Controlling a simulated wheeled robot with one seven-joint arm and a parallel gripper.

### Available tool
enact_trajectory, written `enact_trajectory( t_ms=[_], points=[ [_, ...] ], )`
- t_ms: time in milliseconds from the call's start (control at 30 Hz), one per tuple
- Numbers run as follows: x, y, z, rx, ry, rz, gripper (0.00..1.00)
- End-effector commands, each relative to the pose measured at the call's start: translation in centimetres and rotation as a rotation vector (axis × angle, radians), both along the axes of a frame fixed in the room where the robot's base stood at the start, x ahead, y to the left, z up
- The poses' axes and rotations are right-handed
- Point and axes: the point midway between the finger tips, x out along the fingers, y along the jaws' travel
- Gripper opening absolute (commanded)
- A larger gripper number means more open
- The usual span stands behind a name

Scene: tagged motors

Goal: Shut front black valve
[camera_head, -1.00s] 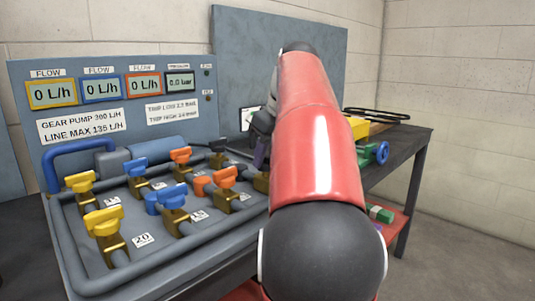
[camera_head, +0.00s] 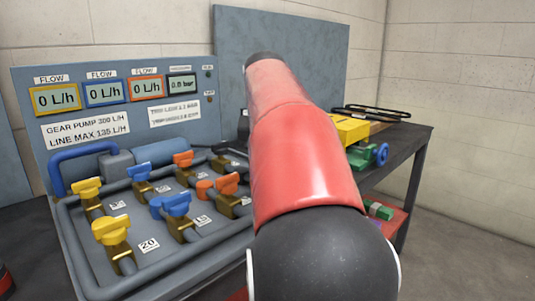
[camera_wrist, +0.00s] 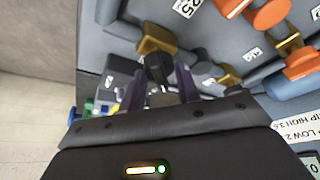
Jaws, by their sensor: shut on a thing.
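In the wrist view my gripper (camera_wrist: 160,84) has its two dark purple fingers on either side of a black valve handle (camera_wrist: 157,67) and is shut on it. The handle sits on a brass valve body (camera_wrist: 158,40), the one of two brass bodies here that is farther from the gauge panel. Another brass body (camera_wrist: 228,75) stands to the right, nearer the panel. In the head view my red arm covers the gripper and the held handle.
Yellow (camera_head: 111,229), blue (camera_head: 176,206) and orange (camera_head: 228,184) valves stand close together on the grey bench, left of my arm. The gauge panel (camera_head: 120,105) rises behind. A yellow block (camera_head: 350,129) and a green part with a blue wheel (camera_head: 381,154) lie on the right.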

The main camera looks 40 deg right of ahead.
Motion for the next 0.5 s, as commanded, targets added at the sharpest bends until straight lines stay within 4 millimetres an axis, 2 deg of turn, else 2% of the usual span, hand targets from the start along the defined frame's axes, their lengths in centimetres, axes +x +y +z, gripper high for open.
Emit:
enact_trajectory(
  t_ms=[500],
  points=[
    [0.34,0.19,0.03,-0.001,-0.001,-0.473,0.1]
  ],
)
